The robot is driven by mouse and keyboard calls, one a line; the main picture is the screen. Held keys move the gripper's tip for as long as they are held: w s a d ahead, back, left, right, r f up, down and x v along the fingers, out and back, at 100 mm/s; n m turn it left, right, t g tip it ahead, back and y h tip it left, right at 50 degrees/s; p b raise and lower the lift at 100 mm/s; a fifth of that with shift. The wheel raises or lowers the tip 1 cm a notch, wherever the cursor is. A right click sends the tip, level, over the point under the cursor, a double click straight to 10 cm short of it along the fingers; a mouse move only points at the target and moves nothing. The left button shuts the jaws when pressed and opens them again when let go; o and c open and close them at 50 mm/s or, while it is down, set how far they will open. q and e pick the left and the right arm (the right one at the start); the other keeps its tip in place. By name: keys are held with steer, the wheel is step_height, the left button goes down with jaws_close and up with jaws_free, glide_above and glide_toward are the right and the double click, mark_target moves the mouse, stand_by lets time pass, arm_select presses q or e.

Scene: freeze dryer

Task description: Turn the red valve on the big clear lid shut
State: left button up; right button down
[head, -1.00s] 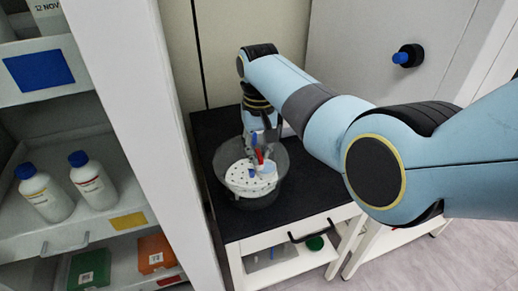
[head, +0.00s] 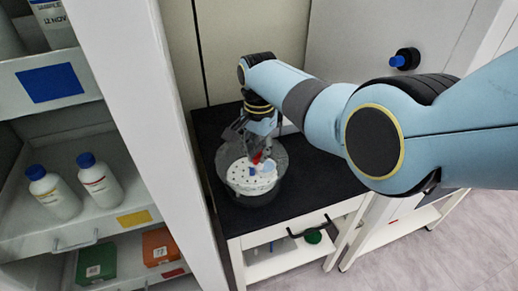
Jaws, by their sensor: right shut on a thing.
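The big clear lid or vessel (head: 283,183) stands on the black top of a white cart, with a white perforated plate (head: 243,178) showing in it. A small red part, which looks like the red valve (head: 257,157), shows at the tip of my right gripper (head: 258,153). My right gripper reaches down from above and is shut on the red valve; its fingers partly hide the valve, so its exact angle is hard to tell. A blue piece (head: 251,171) shows just below it. My left gripper is not in view.
The black cart top (head: 316,179) is free to the right of the vessel. A white shelf unit on the left holds two white bottles with blue caps (head: 99,181), a green box (head: 96,262) and an orange box (head: 160,247). A blue-and-black knob (head: 404,59) sits on the back panel.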

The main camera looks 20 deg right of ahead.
mark_target(259, 154)
steer(key=m, duration=0.3)
steer(key=shift+m, duration=2)
steer(key=c, duration=1.4)
jaws_free()
steer(key=shift+o, duration=0.2)
steer(key=shift+r, duration=0.1)
step_height(259, 154, up, 12)
